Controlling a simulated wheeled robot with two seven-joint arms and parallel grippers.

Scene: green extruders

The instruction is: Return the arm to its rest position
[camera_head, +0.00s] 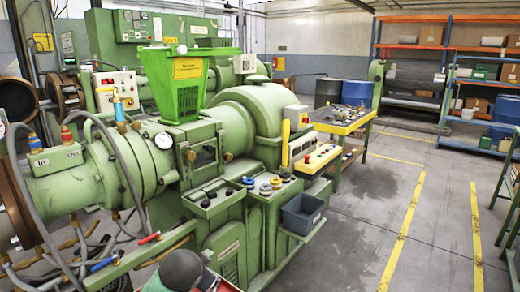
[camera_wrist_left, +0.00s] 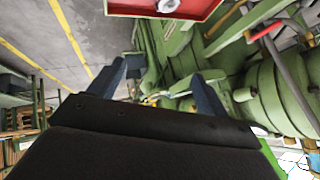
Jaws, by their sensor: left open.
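My left gripper (camera_wrist_left: 162,85) shows in the wrist view, with its two dark fingers spread wide apart and nothing between them. Green machinery lies beyond the fingers, and I see no finger touching it. In the head view I cannot make out the left gripper; a grey rounded shape at the bottom edge is cut off, and I cannot tell what it is. My right gripper is in neither view.
The green extruder (camera_head: 225,125) with its bright green hopper (camera_head: 178,85) fills the left and middle. A red tray (camera_wrist_left: 133,7) is at the wrist view's top edge. Floor with yellow lines (camera_head: 403,235) is clear at right.

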